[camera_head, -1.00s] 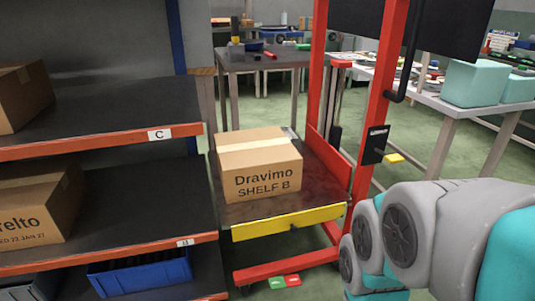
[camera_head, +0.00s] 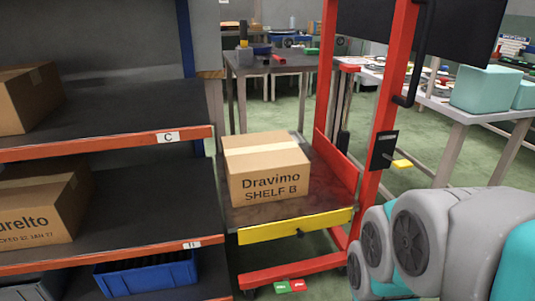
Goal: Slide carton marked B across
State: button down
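The carton (camera_head: 266,170) reads "Dravimo SHELF B". It sits upright on the platform (camera_head: 325,207) of a red lift frame (camera_head: 387,110), toward the platform's left side. The platform has a yellow front edge and lies beside the shelf rack, close to the height of the middle shelf (camera_head: 135,215). That shelf's label (camera_head: 192,244) is too small to read surely. My grey and teal arm shows at the lower right. My gripper is not in view.
A carton reading "arelto" (camera_head: 40,210) stands at the left of the middle shelf; its right part is bare. The upper shelf, labelled C (camera_head: 168,137), holds another carton (camera_head: 28,98). A blue bin (camera_head: 147,274) is below. Green and red pedals (camera_head: 290,286) sit at the lift's base.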

aim_at(266, 166)
jog(key=i+l+z, duration=0.2)
jog(key=i, duration=0.45)
jog(key=i+l+z, duration=0.2)
jog(key=i, duration=0.45)
